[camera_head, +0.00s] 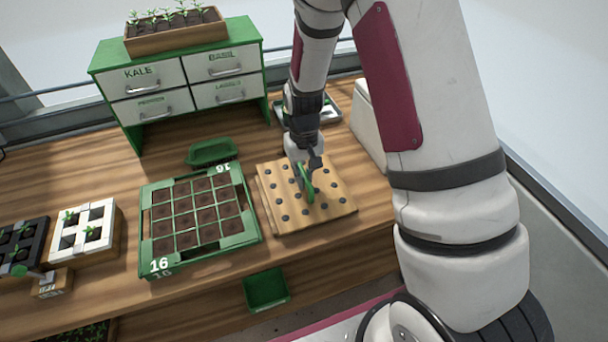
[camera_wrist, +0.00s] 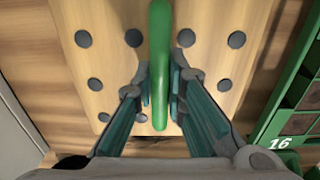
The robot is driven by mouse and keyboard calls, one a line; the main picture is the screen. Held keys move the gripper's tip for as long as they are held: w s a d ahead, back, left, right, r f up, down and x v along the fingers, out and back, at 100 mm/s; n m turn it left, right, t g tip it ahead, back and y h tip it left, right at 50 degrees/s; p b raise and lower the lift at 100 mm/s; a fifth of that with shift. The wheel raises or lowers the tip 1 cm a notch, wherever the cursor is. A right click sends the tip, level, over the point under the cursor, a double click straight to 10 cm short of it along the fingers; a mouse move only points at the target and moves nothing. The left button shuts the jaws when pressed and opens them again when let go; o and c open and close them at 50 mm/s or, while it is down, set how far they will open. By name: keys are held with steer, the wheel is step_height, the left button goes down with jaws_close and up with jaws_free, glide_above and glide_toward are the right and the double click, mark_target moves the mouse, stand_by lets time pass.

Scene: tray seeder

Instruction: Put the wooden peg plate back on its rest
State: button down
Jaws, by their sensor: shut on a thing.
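The wooden peg plate (camera_head: 322,187) is a pale square board with rows of dark round spots and a green handle (camera_head: 307,184) standing up from its middle. My gripper (camera_head: 304,167) is over the plate and shut on the green handle. In the wrist view the fingers (camera_wrist: 160,97) close on both sides of the handle (camera_wrist: 159,50), with the plate (camera_wrist: 110,65) below. In the head view the plate lies at the right of the green tray, over a second wooden layer (camera_head: 263,198) at its left edge. I cannot tell whether it touches that layer.
A green tray marked 16 (camera_head: 256,237) with soil cells stands just left of the plate. A small green dish (camera_head: 212,151) lies behind. A drawer cabinet (camera_head: 185,75) stands at the back. A white box (camera_head: 368,122) is at the right. A green bin (camera_head: 266,290) sits at the front.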

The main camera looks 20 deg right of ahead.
steer(key=shift+f, duration=0.4)
steer(key=c, duration=1.6)
jaws_free()
steer(key=shift+c, duration=0.2)
step_height(320, 180, up, 13)
steer(key=b, duration=0.1)
step_height(320, 180, up, 13)
steer(key=t, duration=0.2)
glide_above(304, 174)
steer(key=s, duration=0.8)
steer(key=s+r+t, duration=0.1)
steer(key=s+r, duration=0.2)
steer(key=s, duration=0.3)
steer(key=s+r+t, duration=0.2)
steer(key=s+r, duration=0.1)
steer(key=s, duration=0.4)
steer(key=shift+s+r, duration=0.25)
steer(key=shift+r, duration=0.05)
